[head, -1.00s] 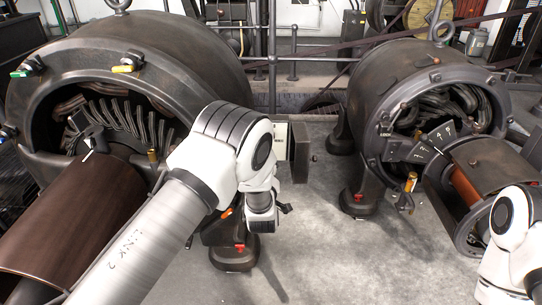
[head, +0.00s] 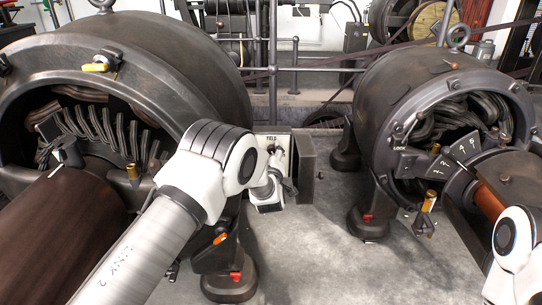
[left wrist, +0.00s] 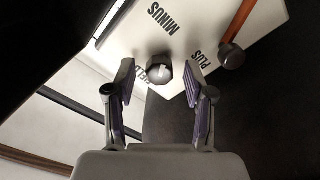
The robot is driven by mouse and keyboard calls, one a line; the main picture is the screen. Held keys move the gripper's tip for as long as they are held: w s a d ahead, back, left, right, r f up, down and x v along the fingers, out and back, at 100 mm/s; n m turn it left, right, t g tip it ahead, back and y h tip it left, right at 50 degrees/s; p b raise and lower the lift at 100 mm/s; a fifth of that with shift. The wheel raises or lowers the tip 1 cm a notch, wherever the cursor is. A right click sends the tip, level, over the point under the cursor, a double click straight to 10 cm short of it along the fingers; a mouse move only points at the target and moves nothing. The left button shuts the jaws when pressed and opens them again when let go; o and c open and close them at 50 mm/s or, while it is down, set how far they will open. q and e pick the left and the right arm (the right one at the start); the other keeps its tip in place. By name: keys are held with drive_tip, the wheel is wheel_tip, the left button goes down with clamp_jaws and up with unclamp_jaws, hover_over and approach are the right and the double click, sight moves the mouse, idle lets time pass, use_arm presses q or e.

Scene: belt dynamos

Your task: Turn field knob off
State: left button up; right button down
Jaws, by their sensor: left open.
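The field knob (left wrist: 160,80) is a small dark faceted knob on a white panel (left wrist: 205,25). It covers part of the FIELD label, and MINUS and PLUS are printed nearby. In the left wrist view my left gripper (left wrist: 158,69) is open, with one finger on each side of the knob and a visible gap on both sides. In the head view the FIELD panel (head: 265,141) is on the side of the left dynamo (head: 175,60). My left gripper (head: 282,158) is in front of it and hides most of the knob. My right gripper is out of view.
A dark knob (left wrist: 232,56) with a reddish-brown rod stands by PLUS. A dark box (head: 308,170) stands right of the panel. The right dynamo (head: 415,75) has a LOCK plate with numbers. The grey floor (head: 315,250) between the dynamos is clear.

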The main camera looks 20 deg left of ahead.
use_arm(q)
drive_tip(key=shift+c, duration=0.3)
clamp_jaws()
